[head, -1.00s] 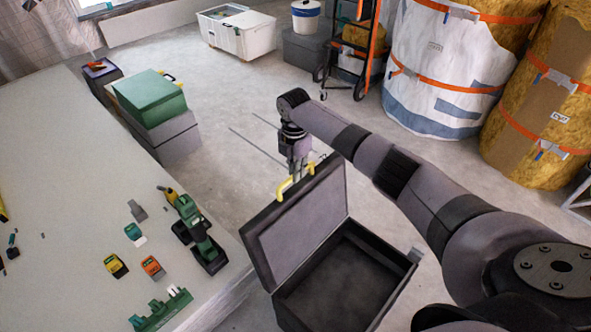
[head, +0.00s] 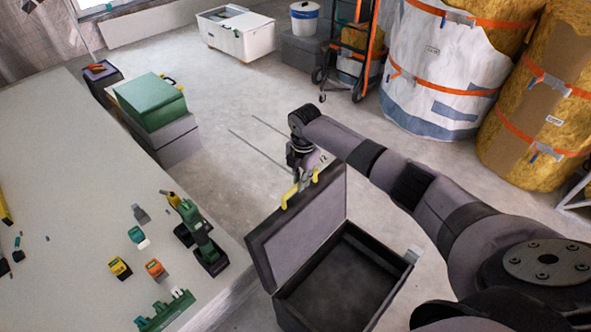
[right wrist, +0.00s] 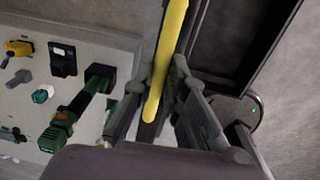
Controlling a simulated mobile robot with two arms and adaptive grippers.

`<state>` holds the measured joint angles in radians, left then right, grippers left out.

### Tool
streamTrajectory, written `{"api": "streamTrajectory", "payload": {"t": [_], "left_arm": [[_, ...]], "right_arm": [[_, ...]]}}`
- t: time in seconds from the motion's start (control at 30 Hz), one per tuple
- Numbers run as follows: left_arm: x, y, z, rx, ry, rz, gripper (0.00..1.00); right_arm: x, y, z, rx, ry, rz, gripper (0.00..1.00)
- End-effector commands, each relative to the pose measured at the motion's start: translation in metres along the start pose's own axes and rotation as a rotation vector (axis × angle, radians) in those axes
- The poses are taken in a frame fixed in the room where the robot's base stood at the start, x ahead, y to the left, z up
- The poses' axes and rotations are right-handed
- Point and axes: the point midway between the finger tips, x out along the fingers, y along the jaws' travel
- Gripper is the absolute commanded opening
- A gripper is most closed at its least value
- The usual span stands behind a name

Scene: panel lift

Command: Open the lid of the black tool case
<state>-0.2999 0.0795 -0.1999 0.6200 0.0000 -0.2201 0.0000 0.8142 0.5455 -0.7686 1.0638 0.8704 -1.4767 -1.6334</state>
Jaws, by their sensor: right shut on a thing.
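The black tool case (head: 345,275) stands open beside the workbench, with its dark interior showing. Its lid (head: 298,225) is raised and leans up toward the left. A yellow handle (head: 297,192) sits on the lid's upper edge. My right gripper (head: 300,183) is at that edge, shut on the yellow handle. In the right wrist view the yellow handle (right wrist: 166,60) runs between the fingers of my right gripper (right wrist: 160,100). My left gripper is not in view.
The workbench (head: 80,180) at left holds a green drill (head: 200,235) and several small tools. Green and grey boxes (head: 155,100) stand behind it. Insulation rolls (head: 440,70) and a hand truck (head: 365,50) stand at the back. The floor behind the case is clear.

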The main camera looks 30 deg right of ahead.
Motion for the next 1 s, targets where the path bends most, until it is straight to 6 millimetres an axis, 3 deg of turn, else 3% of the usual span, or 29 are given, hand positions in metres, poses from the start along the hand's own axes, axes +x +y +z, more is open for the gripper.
{"api": "streamTrajectory", "payload": {"t": [0.03,0.1,0.4,0.87,0.9,1.0], "left_arm": [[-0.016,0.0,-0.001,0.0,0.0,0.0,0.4],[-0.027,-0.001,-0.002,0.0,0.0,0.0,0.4],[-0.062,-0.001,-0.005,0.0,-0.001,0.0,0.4],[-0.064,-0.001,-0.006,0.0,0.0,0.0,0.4],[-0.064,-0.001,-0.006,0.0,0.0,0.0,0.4],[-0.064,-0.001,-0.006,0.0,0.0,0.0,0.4]], "right_arm": [[-0.006,-0.011,0.001,0.001,-0.001,0.0,0.0],[-0.008,-0.019,0.0,0.001,-0.001,0.016,0.0],[-0.012,-0.057,0.0,0.001,-0.001,0.033,0.0],[-0.011,-0.063,0.0,0.001,0.0,0.04,0.0],[-0.011,-0.063,0.0,0.001,-0.001,0.04,0.15],[-0.011,-0.062,-0.001,0.0,-0.001,0.04,0.22]]}}
